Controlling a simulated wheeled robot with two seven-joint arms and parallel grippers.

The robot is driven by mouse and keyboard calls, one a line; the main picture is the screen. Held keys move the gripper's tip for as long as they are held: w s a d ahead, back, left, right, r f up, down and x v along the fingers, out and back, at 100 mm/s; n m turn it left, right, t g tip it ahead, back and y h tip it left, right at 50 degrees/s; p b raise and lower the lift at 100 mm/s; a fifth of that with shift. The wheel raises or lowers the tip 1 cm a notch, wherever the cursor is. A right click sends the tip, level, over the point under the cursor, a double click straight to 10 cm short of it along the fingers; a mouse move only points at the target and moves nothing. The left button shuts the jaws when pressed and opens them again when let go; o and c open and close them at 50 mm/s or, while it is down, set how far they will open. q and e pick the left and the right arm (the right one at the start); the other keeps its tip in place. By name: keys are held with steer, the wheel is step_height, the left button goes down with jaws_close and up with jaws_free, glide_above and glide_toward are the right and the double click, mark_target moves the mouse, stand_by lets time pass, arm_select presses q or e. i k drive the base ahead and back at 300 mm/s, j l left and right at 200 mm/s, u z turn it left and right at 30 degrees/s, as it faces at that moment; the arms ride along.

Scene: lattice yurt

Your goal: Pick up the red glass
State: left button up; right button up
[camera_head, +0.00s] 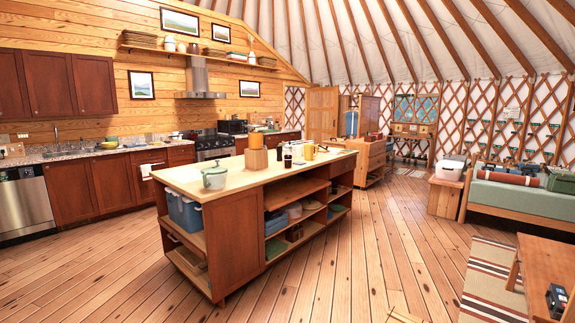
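I cannot make out a red glass for certain anywhere in the head view. The kitchen island (240,205) stands in the middle, with several small items on its top that are too small to tell apart fully. Among them are a pale green lidded pot (214,177) at the near left end, a wooden block (257,160), small dark containers (287,161) and a yellow mug (309,151). Neither of my grippers is in view.
The wall counter (110,152) with sink and stove (214,145) runs along the left. A green-cushioned bench (515,197), a striped rug (488,280) and a wooden table (545,270) are at the right. Plank floor (380,235) is clear right of the island.

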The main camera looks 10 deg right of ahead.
mark_target(288, 158)
steer(key=i+l+u, duration=0.2)
steer(key=i, duration=1.45)
steer(key=i+z, duration=0.35)
steer(key=i, duration=0.2)
steer(key=i+z, duration=0.35)
steer(key=i, duration=0.2)
steer(key=i+j+z, duration=0.35)
steer(key=i, duration=0.2)
